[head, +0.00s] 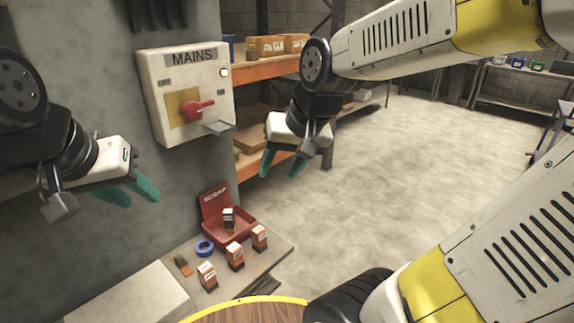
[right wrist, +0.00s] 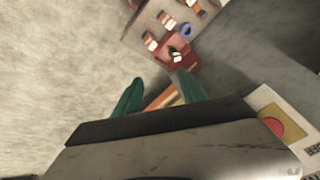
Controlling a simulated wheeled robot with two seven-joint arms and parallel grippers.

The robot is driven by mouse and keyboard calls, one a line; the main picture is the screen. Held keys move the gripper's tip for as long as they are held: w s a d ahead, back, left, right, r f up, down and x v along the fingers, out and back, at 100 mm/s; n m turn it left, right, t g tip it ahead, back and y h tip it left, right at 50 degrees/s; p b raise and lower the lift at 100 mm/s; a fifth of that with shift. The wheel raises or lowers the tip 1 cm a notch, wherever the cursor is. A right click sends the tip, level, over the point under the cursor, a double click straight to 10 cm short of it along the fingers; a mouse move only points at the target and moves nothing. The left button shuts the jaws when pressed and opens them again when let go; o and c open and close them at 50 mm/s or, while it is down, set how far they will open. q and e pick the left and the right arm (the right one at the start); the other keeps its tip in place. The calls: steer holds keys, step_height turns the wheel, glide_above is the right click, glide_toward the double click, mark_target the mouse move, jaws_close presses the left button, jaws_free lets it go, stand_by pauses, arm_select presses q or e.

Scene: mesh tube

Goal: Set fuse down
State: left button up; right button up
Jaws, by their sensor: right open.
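Three orange-and-white fuses stand upright on the low bench: a left one (head: 207,276), a middle one (head: 235,256) and a right one (head: 259,238). A dark fuse with a white top (head: 228,217) is in the red scrap bin (head: 213,205), and shows there in the right wrist view (right wrist: 176,56). My right gripper (head: 282,171) is open and empty, in the air above and right of the bin; its spread teal fingers (right wrist: 160,97) hold nothing. My left gripper (head: 138,197) hangs before the wall at left, fingers apart, with nothing visible between them.
The grey MAINS box (head: 160,85) with a red handle (head: 197,107) is on the wall between my grippers. A blue ring (head: 204,247) and a small orange-and-black item (head: 183,265) lie by the fuses. An orange-edged shelf (head: 262,70) stands behind my right gripper. The floor at right is clear.

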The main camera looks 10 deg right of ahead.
steer(key=s+d+r+n+t, duration=0.1)
steer(key=s+d+r, duration=0.1)
steer(key=s, duration=0.4)
steer(key=shift+s+d+r, duration=0.15)
steer(key=shift+s+r, duration=0.15)
steer(key=shift+s, duration=0.05)
